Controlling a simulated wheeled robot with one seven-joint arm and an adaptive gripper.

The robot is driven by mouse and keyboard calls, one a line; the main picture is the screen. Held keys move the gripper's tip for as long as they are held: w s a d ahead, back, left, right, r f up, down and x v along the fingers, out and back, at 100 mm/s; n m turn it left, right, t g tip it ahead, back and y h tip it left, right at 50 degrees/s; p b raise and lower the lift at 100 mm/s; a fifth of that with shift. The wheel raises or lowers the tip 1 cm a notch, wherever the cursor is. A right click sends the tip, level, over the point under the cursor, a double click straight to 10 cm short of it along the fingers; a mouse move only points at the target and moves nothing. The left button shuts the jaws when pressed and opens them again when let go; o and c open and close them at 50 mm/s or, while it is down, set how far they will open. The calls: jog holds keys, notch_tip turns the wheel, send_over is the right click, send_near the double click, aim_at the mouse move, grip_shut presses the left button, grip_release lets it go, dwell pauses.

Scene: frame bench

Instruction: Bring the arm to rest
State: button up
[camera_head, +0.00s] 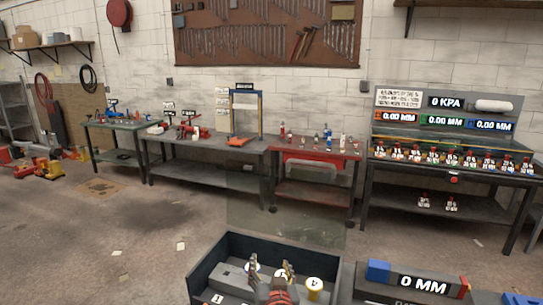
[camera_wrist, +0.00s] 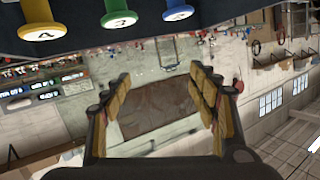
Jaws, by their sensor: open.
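My gripper (camera_head: 270,267) is low in the middle of the head view, over the dark open box (camera_head: 213,262) in front of me. Its two yellow-padded fingers stand apart, pointing up. In the wrist view my gripper (camera_wrist: 160,76) is open, with nothing between the fingers. Beyond them the wrist view shows the room upside down, with the brown tool board (camera_wrist: 158,105) in the gap. My arm is mostly out of view below the head picture.
A yellow-sided, white-topped piece (camera_head: 314,285) is right of my gripper in the box. Yellow, green (camera_wrist: 119,18) and blue pieces line the wrist view's top. A "0 MM" gauge (camera_head: 413,284) is at front right. Benches, including a red one (camera_head: 315,190), line the wall beyond open floor (camera_head: 130,235).

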jog(key=s+d+g, duration=0.3)
jog(key=s+d, duration=0.3)
jog(key=s, duration=0.4)
jog(key=s+d+r+g+h, duration=0.1)
jog(key=s+d+g, duration=0.2)
jog(key=s+d, duration=0.4)
jog(key=s+d+r+g+p, duration=0.1)
jog(key=s+d+g, duration=0.2)
jog(key=s, duration=1)
jog(key=d, duration=0.3)
jog(key=shift+s+d+r+n+g+h, duration=0.2)
jog(key=shift+s+r+n+g+h, duration=0.1)
jog(key=shift+s+n, duration=0.1)
jog(key=shift+c, duration=0.5)
